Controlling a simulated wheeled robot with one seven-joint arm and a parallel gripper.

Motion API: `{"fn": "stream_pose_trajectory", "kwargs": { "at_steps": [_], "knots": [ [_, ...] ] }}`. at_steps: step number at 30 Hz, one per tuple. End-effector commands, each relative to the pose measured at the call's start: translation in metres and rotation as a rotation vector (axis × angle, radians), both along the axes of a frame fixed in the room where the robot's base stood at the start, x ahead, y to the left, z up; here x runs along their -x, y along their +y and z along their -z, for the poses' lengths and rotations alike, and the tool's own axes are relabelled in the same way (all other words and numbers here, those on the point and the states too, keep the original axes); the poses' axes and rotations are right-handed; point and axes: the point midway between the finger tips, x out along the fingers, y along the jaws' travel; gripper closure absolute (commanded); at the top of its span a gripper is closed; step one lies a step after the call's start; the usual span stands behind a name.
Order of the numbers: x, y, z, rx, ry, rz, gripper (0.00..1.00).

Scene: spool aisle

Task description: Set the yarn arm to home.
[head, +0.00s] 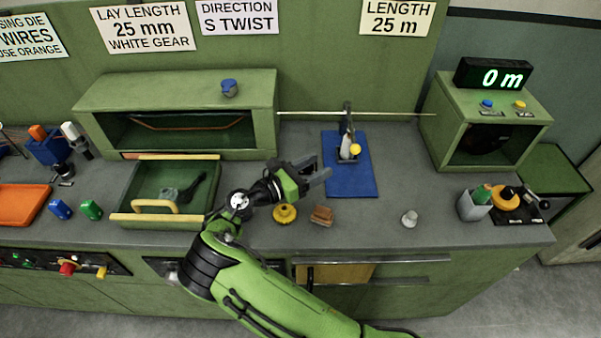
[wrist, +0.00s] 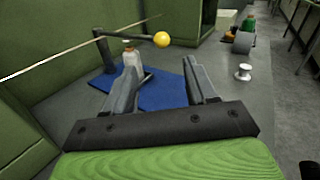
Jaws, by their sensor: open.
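The yarn arm (head: 347,112) is a dark bar ending in a yellow ball. It stands with a pale bottle-shaped piece on a blue mat (head: 350,180) on the counter. In the wrist view the yarn arm (wrist: 133,47) points right toward the ball (wrist: 161,39), beyond my fingertips. My gripper (head: 318,172) is open and empty, left of the mat's stand and apart from the ball. In the wrist view my gripper (wrist: 162,80) has its two fingers spread, with blue mat between them. The left finger hides part of the pale piece.
A pale line (head: 350,114) runs across behind the yarn arm to a green box (head: 438,118) with a "0 m" display. A yellow gear (head: 284,213), a brown block (head: 321,215) and a white spool (head: 409,219) stand on the counter. An open drawer (head: 135,190) is at left.

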Motion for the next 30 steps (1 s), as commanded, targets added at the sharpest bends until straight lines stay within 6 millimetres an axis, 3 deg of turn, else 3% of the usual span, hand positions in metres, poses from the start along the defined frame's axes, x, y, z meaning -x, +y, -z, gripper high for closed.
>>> {"fn": "stream_pose_trajectory", "kwargs": {
  "at_steps": [3,7,23,26,30],
  "knots": [
    [0.014,0.026,0.000,0.001,-0.002,-0.004,0.43],
    [0.023,0.042,0.000,0.002,-0.001,-0.002,0.43],
    [0.026,0.046,0.000,0.000,0.000,0.001,0.43],
    [0.024,0.035,-0.004,-0.051,-0.009,0.030,0.43],
    [0.025,-0.018,-0.022,-0.347,-0.088,0.199,0.43]
  ]
}}
